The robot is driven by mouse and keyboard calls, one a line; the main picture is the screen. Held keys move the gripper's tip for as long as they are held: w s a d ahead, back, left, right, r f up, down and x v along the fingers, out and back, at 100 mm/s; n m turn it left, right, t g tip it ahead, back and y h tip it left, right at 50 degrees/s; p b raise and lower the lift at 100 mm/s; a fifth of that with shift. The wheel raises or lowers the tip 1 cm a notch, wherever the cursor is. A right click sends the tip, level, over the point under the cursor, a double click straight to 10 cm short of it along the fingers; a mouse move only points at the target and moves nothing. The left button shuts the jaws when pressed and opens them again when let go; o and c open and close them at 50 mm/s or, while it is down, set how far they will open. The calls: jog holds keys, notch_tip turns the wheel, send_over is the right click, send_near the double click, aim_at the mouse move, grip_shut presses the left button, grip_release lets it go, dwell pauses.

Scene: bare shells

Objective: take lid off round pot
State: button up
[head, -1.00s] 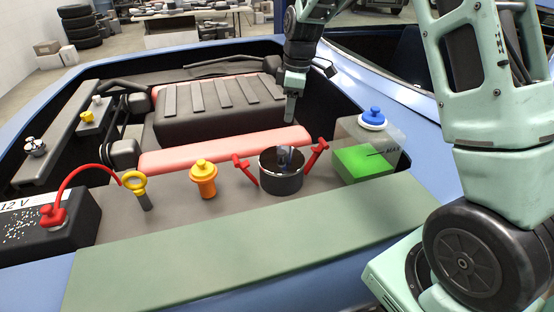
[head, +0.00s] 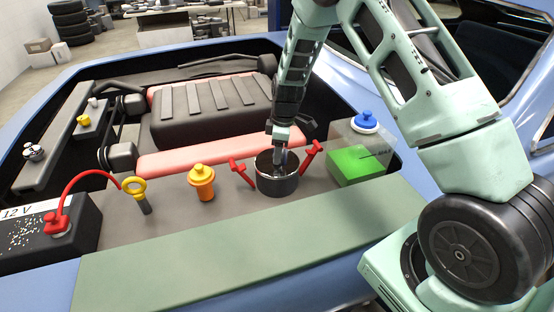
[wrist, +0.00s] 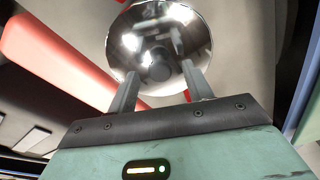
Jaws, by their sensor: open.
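The round pot (head: 277,185) is a dark cylinder on the grey ledge of the engine bay. Its shiny, mirror-like lid (wrist: 135,75) fills the top in the wrist view, with a dark round knob (wrist: 156,66) at the middle. My gripper (head: 279,158) points down over the pot, its fingers low at the rim level. In the wrist view my gripper (wrist: 160,82) is open, its two fingers apart on either side of the knob's near side. Whether they touch the lid or knob I cannot tell.
A green-filled container (head: 355,166) with a blue cap stands right. An orange, yellow-topped plug (head: 202,183) and yellow ring dipstick (head: 136,190) stand left. The green mat (head: 230,245) in front is clear.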

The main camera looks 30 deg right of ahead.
jog(key=shift+f, duration=0.35)
jog(key=c, duration=1.1)
